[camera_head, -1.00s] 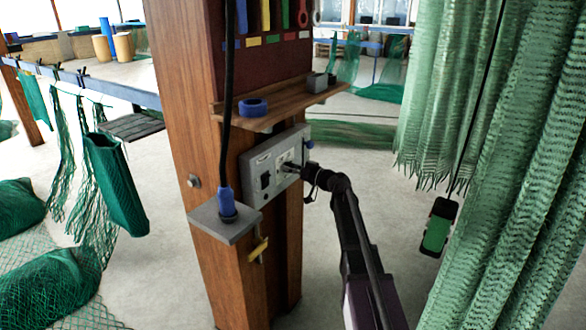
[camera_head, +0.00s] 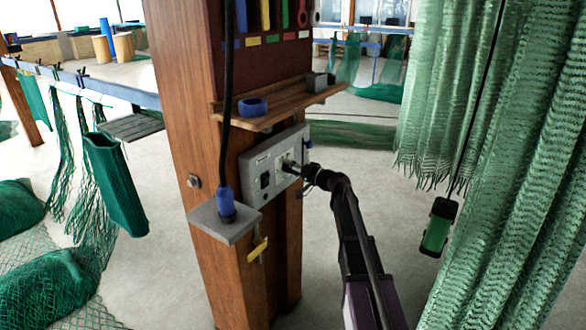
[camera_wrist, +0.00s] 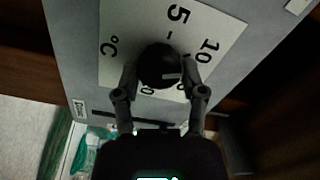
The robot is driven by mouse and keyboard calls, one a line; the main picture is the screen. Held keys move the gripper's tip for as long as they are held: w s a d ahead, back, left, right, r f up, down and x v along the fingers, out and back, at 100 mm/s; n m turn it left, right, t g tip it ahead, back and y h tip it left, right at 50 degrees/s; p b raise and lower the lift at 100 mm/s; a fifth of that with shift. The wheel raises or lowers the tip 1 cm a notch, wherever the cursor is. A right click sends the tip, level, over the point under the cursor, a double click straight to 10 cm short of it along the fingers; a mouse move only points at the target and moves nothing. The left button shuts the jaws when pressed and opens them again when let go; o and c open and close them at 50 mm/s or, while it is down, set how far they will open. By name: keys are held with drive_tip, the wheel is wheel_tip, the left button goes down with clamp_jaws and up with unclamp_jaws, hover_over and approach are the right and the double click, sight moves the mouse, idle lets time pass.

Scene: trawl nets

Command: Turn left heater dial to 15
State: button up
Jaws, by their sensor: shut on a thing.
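The grey heater control box (camera_head: 255,177) is fixed to the wooden post, and it fills much of the wrist view (camera_wrist: 75,45). In the wrist view, a round black dial (camera_wrist: 158,62) with a small pale mark on its lower right sits on a white scale plate (camera_wrist: 118,22) reading "5", "10" and "°C"; other figures are partly hidden. My gripper (camera_wrist: 160,80) is shut on the dial, one finger on each side. In the head view my gripper (camera_head: 299,171) reaches the box front from the right and hides most of the dial.
A wooden shelf (camera_head: 290,108) with a blue tape roll (camera_head: 252,106) juts out above the box. A grey bracket (camera_head: 225,222) with a blue plug (camera_head: 226,203) stands left of it. Green netting (camera_head: 520,150) hangs at right, with a green-black device (camera_head: 438,228) beside it.

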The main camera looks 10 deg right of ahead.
drive_tip(key=m, duration=0.5)
drive_tip(key=shift+w+a+m, duration=0.1)
drive_tip(key=shift+w+m, duration=0.05)
drive_tip(key=shift+m, duration=0.15)
drive_tip(key=shift+f+m, duration=0.1)
drive_tip(key=shift+m, duration=2.2)
drive_tip(key=o, duration=1.2)
drive_tip(key=shift+a, duration=0.1)
drive_tip(key=shift+c, duration=0.2)
drive_tip(key=shift+s+d+f, duration=0.1)
drive_tip(key=shift+s+d, duration=0.1)
drive_tip(key=v, duration=1.1)
drive_tip(key=shift+s+d, duration=0.2)
drive_tip(key=shift+s, duration=0.05)
drive_tip(key=shift+a, duration=0.1)
